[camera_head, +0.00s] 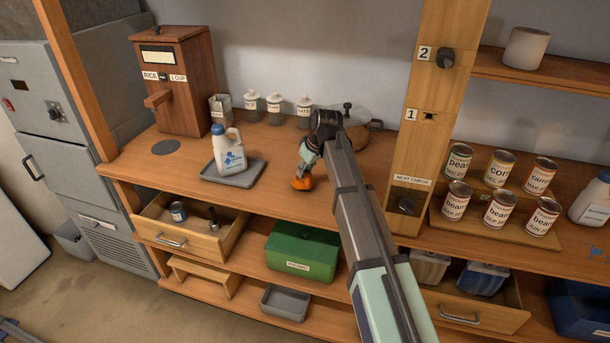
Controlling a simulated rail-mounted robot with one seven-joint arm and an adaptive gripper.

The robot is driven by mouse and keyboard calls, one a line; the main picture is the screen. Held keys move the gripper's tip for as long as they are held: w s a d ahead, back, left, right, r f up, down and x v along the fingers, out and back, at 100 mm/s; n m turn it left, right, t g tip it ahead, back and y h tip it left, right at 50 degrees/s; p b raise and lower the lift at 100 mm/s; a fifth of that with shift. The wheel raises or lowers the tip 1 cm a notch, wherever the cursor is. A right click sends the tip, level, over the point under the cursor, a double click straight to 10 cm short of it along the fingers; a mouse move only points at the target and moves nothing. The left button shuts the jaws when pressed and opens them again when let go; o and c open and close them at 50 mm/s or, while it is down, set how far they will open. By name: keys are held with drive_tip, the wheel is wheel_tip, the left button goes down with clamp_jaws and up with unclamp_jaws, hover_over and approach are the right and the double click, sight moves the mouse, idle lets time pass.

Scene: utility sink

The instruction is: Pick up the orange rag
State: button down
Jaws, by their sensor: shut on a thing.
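The orange rag (301,183) shows as a small crumpled patch at the wooden counter, near the middle of the camera_head view. My gripper (303,172) is directly above it and is shut on it. My arm reaches in from the lower right and covers part of the counter behind the rag. The fingertips are small here, and whether the rag touches the counter is hard to tell.
A white jug (228,152) stands on a grey tray (242,177) to the left. A pot (358,136) and several small jars (275,107) stand behind. A wooden post (428,110) and several cans (500,208) are to the right. An open drawer (200,240) sticks out below.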

wheel_tip(320, 180, up, 18)
drive_tip(key=b, duration=0.3)
drive_tip(key=shift+d, duration=0.1)
idle(0.3)
